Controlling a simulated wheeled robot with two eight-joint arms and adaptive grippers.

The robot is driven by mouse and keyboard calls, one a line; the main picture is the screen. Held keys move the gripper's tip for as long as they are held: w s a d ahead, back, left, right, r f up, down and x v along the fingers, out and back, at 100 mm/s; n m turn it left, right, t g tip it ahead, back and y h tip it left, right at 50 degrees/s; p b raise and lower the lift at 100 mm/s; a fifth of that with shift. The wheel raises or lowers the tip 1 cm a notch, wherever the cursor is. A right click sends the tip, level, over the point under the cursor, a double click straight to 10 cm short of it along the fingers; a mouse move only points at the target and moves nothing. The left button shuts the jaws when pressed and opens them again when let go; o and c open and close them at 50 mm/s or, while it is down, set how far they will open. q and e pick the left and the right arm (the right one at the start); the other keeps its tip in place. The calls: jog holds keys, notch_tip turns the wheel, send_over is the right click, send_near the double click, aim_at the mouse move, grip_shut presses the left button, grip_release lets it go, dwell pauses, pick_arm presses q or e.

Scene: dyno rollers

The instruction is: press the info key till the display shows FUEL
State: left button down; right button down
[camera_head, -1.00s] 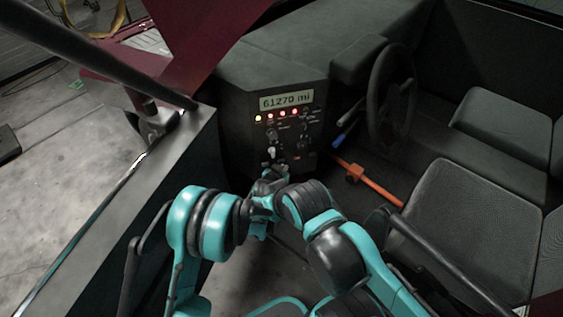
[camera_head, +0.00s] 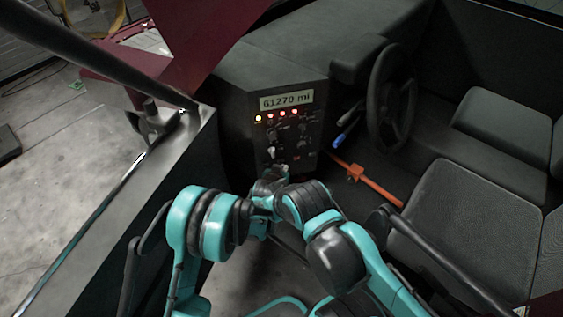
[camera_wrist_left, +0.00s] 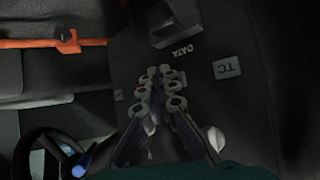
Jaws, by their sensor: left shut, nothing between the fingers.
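The display (camera_head: 286,100) on the dark dash panel is lit and reads "61270 mi". Below it is a row of small lit lamps, then dark knobs and switches. I cannot pick out the info key in either view. My left gripper (camera_head: 273,174) is in front of the lower panel, partly hidden by my own arm. In the left wrist view its fingers (camera_wrist_left: 162,78) are together and empty, pointing at the panel, near a "DATA" label and a key marked TC (camera_wrist_left: 227,67). I cannot tell whether they touch it. My right gripper is not in view.
A steering wheel (camera_head: 390,92) stands right of the panel. A blue-tipped lever (camera_head: 341,141) and an orange bar (camera_head: 374,184) lie between panel and seat (camera_head: 470,215). A dark door sill (camera_head: 150,195) runs along the left.

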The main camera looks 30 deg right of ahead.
pick_arm(q)
jog(key=shift+w, duration=0.15)
jog(key=shift+w, duration=0.3)
jog(key=shift+w+d, duration=0.15)
jog(key=shift+w, duration=0.2)
dwell(0.6)
jog(key=shift+s, duration=0.1)
jog(key=shift+s+a, duration=0.2)
jog(key=shift+s, duration=0.5)
jog(key=shift+s+a, duration=0.25)
jog(key=shift+s, duration=0.95)
jog(key=shift+s+a, duration=0.25)
jog(key=shift+s, duration=0.95)
